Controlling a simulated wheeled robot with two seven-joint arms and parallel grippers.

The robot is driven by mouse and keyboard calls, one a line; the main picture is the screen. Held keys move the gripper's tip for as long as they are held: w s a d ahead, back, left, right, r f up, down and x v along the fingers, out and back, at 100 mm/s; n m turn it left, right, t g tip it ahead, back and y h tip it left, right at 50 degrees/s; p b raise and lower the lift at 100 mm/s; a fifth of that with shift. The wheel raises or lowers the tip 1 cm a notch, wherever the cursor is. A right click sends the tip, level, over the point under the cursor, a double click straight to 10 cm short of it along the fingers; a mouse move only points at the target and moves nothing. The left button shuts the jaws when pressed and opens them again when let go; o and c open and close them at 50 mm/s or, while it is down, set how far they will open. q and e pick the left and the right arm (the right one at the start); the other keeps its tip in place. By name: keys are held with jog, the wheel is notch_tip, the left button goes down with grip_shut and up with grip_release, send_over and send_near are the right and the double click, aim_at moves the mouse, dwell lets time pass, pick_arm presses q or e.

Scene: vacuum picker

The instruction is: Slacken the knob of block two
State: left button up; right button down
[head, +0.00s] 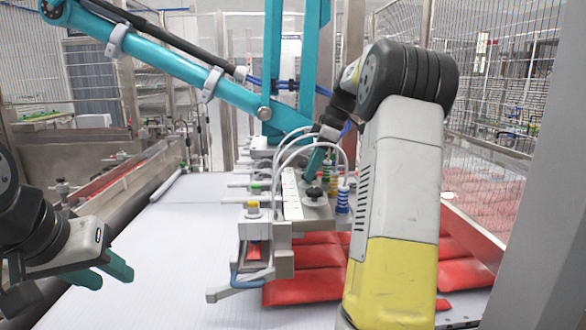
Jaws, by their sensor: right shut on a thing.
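The vacuum picker head (292,200) hangs from the teal arm, with several metal blocks in a row. A black knob (314,193) stands on the nearer part of it. I cannot read which block is number two. My left gripper (108,275) is empty over the left side, its two teal fingers apart.
White hoses loop over the picker head, beside blue and yellow fittings (343,195). Red packs (310,288) lie under and right of it. The white conveyor surface (165,240) is clear at left. A mesh fence (490,120) stands at right.

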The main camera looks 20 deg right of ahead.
dwell(0.3)
jog(key=c, duration=0.9)
grip_release()
jog(key=shift+d+r, duration=0.1)
jog(key=v, duration=0.7)
jog(key=shift+d+r, duration=0.15)
jog(key=shift+r, duration=0.1)
jog(key=shift+s, duration=0.1)
